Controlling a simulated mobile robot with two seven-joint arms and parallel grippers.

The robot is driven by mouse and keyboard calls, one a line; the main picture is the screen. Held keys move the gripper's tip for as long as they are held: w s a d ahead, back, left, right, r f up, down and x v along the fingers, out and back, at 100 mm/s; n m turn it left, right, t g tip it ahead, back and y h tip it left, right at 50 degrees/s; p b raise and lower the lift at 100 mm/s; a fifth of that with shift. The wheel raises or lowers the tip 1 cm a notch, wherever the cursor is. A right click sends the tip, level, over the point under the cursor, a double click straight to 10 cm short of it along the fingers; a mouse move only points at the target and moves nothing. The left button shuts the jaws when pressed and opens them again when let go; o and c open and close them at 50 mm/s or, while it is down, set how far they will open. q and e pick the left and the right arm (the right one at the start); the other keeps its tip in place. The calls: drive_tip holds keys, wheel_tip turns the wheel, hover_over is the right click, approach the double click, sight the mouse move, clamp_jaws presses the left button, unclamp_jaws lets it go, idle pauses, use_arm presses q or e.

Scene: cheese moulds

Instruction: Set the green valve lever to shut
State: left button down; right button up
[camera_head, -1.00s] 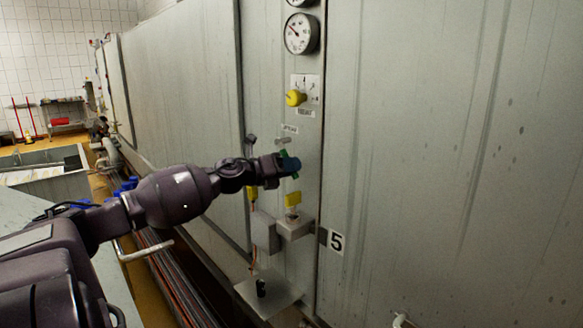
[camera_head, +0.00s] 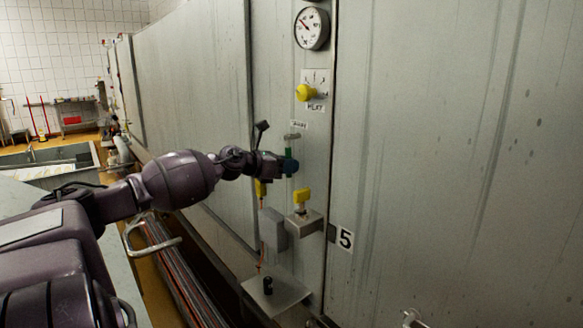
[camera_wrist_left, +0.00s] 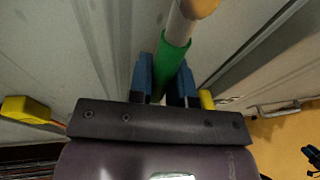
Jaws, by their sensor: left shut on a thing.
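The green valve lever (camera_head: 288,153) is on the metal wall panel, below the small label and above the yellow-handled valve. In the head view its visible part looks about upright. My left gripper (camera_head: 290,167) is on the lever, with its blue fingers shut. In the left wrist view the green sleeve (camera_wrist_left: 172,66) runs between the two blue fingertips of the left gripper (camera_wrist_left: 162,80). The fingers and the arm hide part of the lever and its pivot. My right gripper is not in view.
Above are a round gauge (camera_head: 311,28) and a yellow knob (camera_head: 304,93). Below are a yellow valve handle (camera_head: 302,196), a grey box (camera_head: 272,229) and a small metal shelf (camera_head: 275,296). A sink (camera_head: 50,162) stands far left.

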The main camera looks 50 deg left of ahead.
use_arm(q)
drive_tip(key=shift+a, duration=0.25)
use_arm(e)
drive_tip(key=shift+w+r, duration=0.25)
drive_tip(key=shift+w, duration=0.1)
use_arm(q)
drive_tip(key=shift+r, duration=0.1)
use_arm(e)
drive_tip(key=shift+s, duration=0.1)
use_arm(q)
drive_tip(key=c, duration=1.4)
unclamp_jaws()
drive_tip(key=shift+c, duration=0.2)
drive_tip(key=o, duration=0.4)
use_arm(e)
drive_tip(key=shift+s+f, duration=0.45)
use_arm(q)
drive_tip(key=shift+s, duration=0.1)
drive_tip(key=v, duration=1)
drive_tip(key=shift+s+p, duration=0.3)
drive_tip(key=shift+p, duration=0.05)
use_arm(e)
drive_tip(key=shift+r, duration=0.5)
